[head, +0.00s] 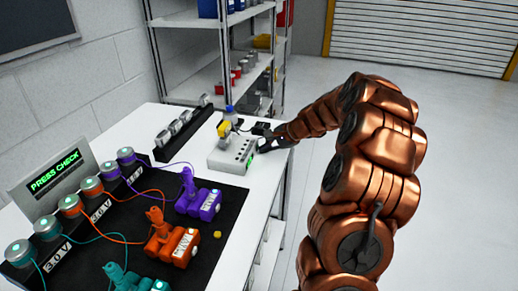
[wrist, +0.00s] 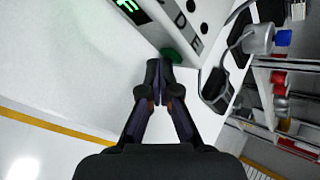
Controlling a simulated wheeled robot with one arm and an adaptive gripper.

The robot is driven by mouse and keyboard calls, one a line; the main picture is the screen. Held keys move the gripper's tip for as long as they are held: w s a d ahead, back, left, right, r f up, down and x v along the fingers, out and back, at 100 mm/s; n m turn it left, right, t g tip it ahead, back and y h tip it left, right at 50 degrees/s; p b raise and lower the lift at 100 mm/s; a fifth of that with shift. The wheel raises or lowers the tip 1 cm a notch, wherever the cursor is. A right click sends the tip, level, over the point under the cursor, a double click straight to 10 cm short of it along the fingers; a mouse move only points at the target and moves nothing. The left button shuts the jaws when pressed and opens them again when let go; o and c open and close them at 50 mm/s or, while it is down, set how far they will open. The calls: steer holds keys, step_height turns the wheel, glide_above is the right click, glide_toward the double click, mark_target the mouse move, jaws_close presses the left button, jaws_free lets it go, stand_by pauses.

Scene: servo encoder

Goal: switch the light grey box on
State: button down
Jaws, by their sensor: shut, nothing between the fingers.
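The light grey box (head: 230,153) stands on the white table near its right edge, with a lit green display (head: 250,159) on the side facing right. In the wrist view the box (wrist: 186,42) fills the top middle, with dark letters, dark holes and the green display (wrist: 130,9). A green round button (wrist: 171,54) shows on the box just beyond my fingertips. My gripper (wrist: 163,68) is shut and empty, its tips at or very near the button. I cannot tell whether they touch it. In the head view my gripper (head: 264,146) is at the box's right side.
A black mat (head: 225,220) holds purple (head: 200,203), orange (head: 172,243) and teal servos with cables. A "PRESS CHECK" panel (head: 53,183) stands at left. Metal shelves (head: 215,55) stand beyond.

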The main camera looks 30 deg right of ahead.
stand_by(0.4)
steer(key=shift+s+d, duration=0.3)
steer(key=shift+s, duration=0.05)
steer(key=shift+s+d, duration=2)
steer(key=shift+s, duration=0.25)
steer(key=shift+a, duration=0.1)
